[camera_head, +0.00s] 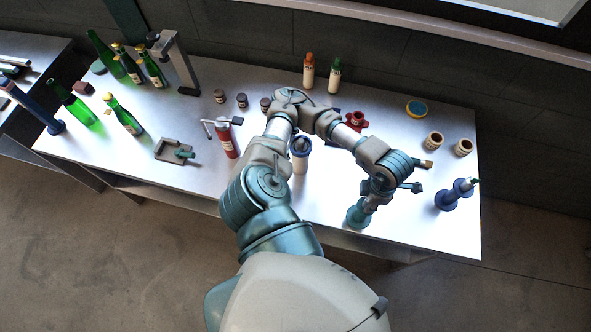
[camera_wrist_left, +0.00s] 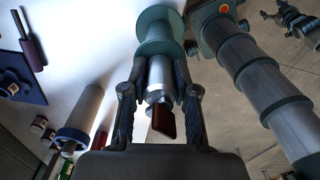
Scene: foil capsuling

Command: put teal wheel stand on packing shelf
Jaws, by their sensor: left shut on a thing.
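The teal wheel stand (camera_head: 357,216) is a small spool shape with round flanges, near the front edge of the table at the right. My left gripper (camera_head: 374,203) is shut on it from above. In the left wrist view, the two fingers press on the silver hub of the teal stand (camera_wrist_left: 158,38), with a brown tip between them. I cannot tell whether its base touches the table. My right gripper (camera_wrist_left: 297,20) seems to show at the far upper right of the left wrist view, too small to read. I cannot tell which surface is the packing shelf.
A blue stand (camera_head: 454,196) is at the right and a red one (camera_head: 356,120) behind my arm. Two small jars (camera_head: 433,141) are at the back right.

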